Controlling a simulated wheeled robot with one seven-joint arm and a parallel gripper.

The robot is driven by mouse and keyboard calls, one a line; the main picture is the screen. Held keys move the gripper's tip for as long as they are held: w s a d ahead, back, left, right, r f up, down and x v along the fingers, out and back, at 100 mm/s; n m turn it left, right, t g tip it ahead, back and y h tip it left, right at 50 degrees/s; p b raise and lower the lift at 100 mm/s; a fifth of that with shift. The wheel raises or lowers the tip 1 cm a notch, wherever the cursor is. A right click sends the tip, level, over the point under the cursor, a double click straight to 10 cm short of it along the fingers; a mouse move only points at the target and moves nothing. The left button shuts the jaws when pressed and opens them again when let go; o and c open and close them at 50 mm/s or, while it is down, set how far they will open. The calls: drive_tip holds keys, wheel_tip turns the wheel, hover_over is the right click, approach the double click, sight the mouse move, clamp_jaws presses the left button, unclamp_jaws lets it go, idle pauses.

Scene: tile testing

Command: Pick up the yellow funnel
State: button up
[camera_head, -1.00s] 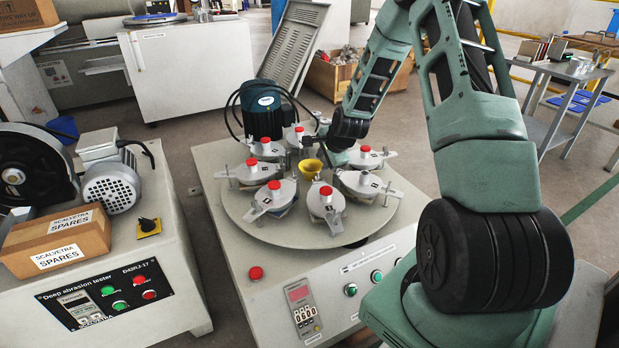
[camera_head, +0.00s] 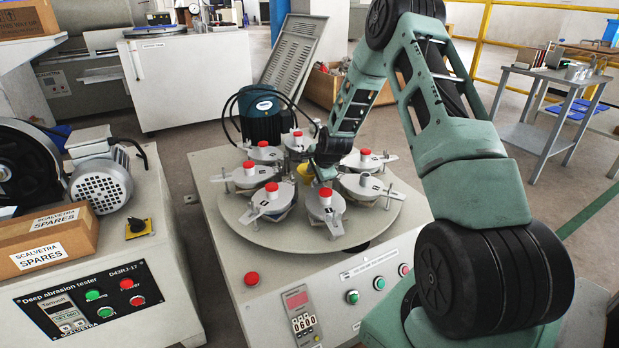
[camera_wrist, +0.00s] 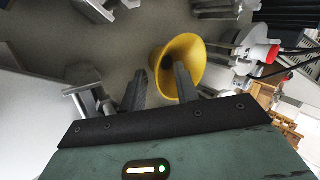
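The yellow funnel (camera_head: 304,173) stands among the red-topped metal holders in the middle of the round turntable. In the head view my arm's end partly hides it. In the wrist view the funnel (camera_wrist: 187,50) shows its wide mouth and dark inner hole. My gripper (camera_wrist: 160,72) is open, with its two fingers apart. The right finger overlaps the funnel's mouth and the left finger is beyond its left rim, so the near-left wall appears between them. I cannot tell whether either finger touches it. In the head view my gripper (camera_head: 325,170) is low over the turntable centre, its fingers hard to see.
Several red-knobbed clamp holders (camera_head: 325,208) ring the funnel closely on the turntable (camera_head: 290,238). A dark green motor (camera_head: 262,112) stands behind them. The Deep abrasion tester (camera_head: 95,300) and a cardboard box (camera_head: 45,245) are at left. A grey side table (camera_head: 540,95) is at right.

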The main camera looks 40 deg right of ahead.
clamp_jaws()
